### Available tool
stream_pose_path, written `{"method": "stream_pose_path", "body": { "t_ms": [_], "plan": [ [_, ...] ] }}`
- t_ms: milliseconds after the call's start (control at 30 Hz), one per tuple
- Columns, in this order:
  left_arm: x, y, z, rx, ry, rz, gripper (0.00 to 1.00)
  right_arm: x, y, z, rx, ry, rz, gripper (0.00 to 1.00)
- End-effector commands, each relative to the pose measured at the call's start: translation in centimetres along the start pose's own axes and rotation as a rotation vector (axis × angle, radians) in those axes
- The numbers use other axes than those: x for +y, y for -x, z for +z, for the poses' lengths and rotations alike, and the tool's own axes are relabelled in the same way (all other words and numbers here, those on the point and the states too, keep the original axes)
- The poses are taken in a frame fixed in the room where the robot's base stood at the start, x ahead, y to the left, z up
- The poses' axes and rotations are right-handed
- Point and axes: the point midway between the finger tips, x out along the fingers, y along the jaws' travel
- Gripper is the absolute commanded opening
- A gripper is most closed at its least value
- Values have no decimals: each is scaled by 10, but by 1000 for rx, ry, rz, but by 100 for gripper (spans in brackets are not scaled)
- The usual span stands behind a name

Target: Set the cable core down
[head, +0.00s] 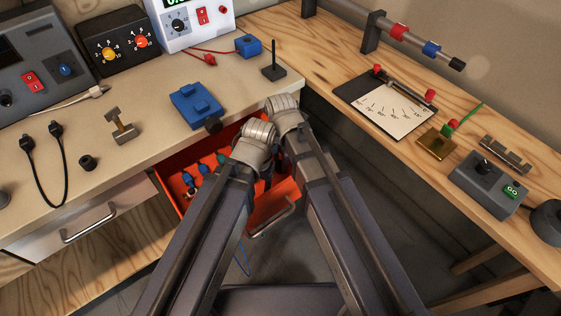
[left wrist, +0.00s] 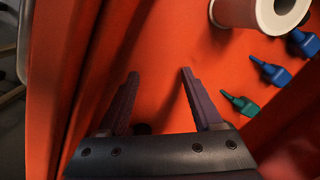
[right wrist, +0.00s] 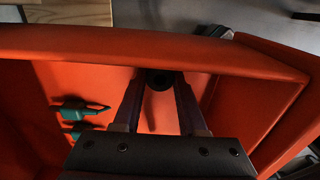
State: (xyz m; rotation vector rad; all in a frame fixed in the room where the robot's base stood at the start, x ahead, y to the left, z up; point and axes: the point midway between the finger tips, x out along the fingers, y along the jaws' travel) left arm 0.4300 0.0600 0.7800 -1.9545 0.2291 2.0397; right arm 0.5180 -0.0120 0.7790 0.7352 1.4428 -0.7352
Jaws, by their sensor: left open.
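The cable core (right wrist: 158,86), a small black ring, shows in the right wrist view between the fingertips of my right gripper (right wrist: 160,76). The fingers appear closed on its sides, above the orange drawer (right wrist: 200,62). My left gripper (left wrist: 160,74) is open and empty, over the drawer's orange floor in the left wrist view. In the head view, both wrists reach down side by side over the open drawer (head: 168,190). My arms hide the fingertips and the core there.
A white hollow cylinder (left wrist: 240,12) and several green and blue pieces (left wrist: 240,103) lie in the drawer. The drawer walls stand close around both grippers. Above are the workbench (head: 150,95), with a blue block (head: 196,105), and a side bench (head: 330,50).

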Motion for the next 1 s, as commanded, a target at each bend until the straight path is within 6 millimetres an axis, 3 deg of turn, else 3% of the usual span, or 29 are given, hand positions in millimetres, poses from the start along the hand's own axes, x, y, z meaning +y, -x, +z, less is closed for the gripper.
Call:
{"method": "stream_pose_path", "body": {
  "t_ms": [33,200,667,1000],
  "plan": [
    [0,0,0,0,0,0,67,0,0,0,0,0,0,48],
    [0,0,0,0,0,0,67,0,0,0,0,0,0,67],
    [-1,8,0,0,0,0,67,0,8,0,0,0,0,68],
    [-4,47,3,0,1,0,67,0,47,0,0,0,0,68]
  ]
}}
